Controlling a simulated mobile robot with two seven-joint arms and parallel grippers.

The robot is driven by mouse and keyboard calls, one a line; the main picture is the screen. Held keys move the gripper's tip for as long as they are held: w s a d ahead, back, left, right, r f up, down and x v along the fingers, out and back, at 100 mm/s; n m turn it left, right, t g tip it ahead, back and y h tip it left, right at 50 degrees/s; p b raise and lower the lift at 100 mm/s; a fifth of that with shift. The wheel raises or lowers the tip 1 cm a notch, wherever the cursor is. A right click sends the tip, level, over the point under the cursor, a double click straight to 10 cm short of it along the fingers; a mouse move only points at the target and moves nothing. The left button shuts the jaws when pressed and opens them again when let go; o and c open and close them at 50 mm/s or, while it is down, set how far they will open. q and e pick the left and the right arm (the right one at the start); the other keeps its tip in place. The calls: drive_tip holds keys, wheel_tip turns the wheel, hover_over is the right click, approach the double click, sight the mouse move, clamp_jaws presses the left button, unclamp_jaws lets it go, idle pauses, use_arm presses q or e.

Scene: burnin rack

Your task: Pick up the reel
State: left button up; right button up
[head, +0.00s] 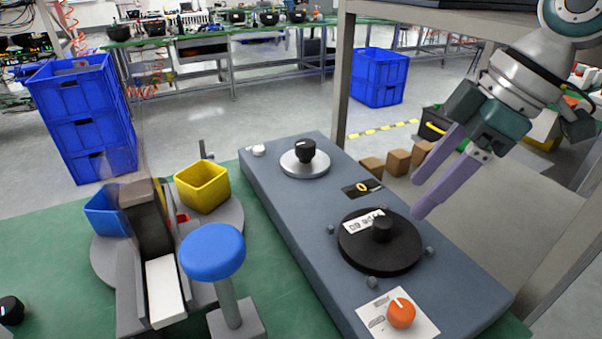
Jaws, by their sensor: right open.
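A black round disc (404,253) with a white printed label and a raised black centre lies flat on the grey-blue panel (290,225); it looks like the reel. Small grey posts stand around its edge. My right gripper (417,197) reaches in from the upper right, with its two lilac fingers apart and nothing between them. Its fingertips are close to the upper right of the disc in the picture; I cannot tell the exact height gap. My left gripper is not in view.
The panel also carries a silver dial with a black knob (305,152) and an orange knob (401,313). To the left stand a blue-topped lever (212,252), a yellow bin (203,187) and a small blue bin (106,213). A rack post (342,75) rises behind the panel.

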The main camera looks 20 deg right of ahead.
sight(387, 222)
drive_tip(key=x, duration=0.8)
drive_tip(key=shift+w+a, duration=0.2)
drive_tip(key=shift+c, duration=0.4)
clamp_jaws()
